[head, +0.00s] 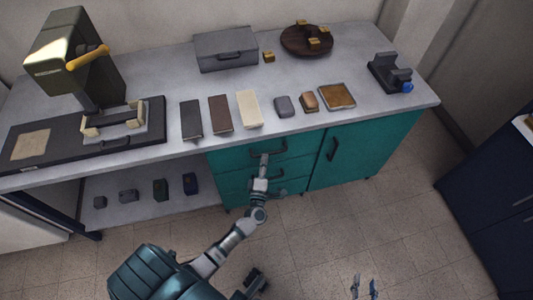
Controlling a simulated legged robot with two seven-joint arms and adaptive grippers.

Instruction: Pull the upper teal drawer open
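The upper teal drawer (230,158) is under the worktop, at the left of the teal cabinet. Its front looks flush with the cabinet. Its dark bar handle (285,149) is partly hidden by my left gripper (264,160). My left arm reaches up from below, and its fingertips are at that handle. I cannot tell whether the fingers are closed around it. A lower drawer (235,184) with its own handle lies beneath, partly behind my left arm. My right gripper (364,287) is low in the view over the floor, its two fingers apart and empty.
On the worktop (300,130) are several book-like blocks, a grey case (226,50), a round wooden board (307,40) and a press (75,60). A teal door (365,150) is right of the drawers. Tiled floor (320,230) in front is clear.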

